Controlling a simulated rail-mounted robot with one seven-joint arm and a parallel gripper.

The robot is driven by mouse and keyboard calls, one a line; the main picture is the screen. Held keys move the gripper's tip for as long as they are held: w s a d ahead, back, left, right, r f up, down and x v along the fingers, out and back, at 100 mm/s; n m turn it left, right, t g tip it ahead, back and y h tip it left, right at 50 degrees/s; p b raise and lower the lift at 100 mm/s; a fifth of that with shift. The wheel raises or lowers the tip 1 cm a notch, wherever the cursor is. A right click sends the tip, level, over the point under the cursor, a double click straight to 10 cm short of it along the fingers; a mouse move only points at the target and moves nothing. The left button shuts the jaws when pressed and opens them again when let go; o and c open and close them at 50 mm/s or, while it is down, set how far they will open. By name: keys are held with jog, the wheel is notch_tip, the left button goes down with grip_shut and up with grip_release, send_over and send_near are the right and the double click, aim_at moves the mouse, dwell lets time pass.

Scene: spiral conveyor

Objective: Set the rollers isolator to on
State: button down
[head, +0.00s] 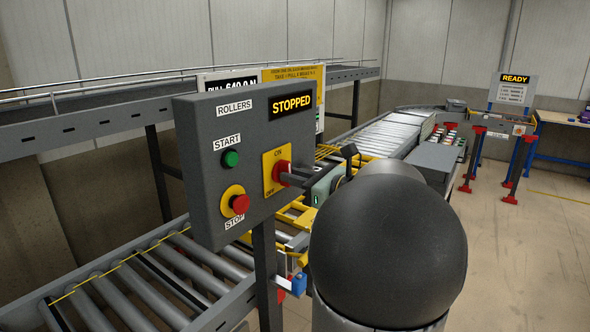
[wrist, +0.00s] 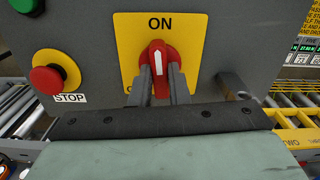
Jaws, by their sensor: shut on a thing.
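The rollers isolator is a red rotary knob (wrist: 157,58) on a yellow plate (wrist: 187,24) on the grey ROLLERS panel (head: 196,108). In the wrist view its white mark is upright and points at the word ON. In the head view the knob (head: 281,174) is partly covered by my fingers. My gripper (wrist: 161,84) is shut on the knob, with one dark finger on each side of its grip. My gripper also shows in the head view (head: 288,178). The panel display (head: 291,105) reads STOPPED.
A green START button (head: 230,158) and a red STOP button (head: 239,203) on a yellow base are left of the isolator. A roller conveyor (head: 140,280) runs below the panel. A sign (head: 515,79) at the back right reads READY.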

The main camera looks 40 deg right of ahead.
jog(key=shift+m+p, duration=0.3)
jog(key=shift+m, duration=0.3)
jog(key=c, duration=1.4)
grip_release()
jog(key=b+v, duration=0.3)
jog(key=v, duration=1.4)
jog(key=shift+s+d+b, duration=0.1)
jog(key=shift+s+b, duration=0.15)
jog(key=shift+b, duration=0.15)
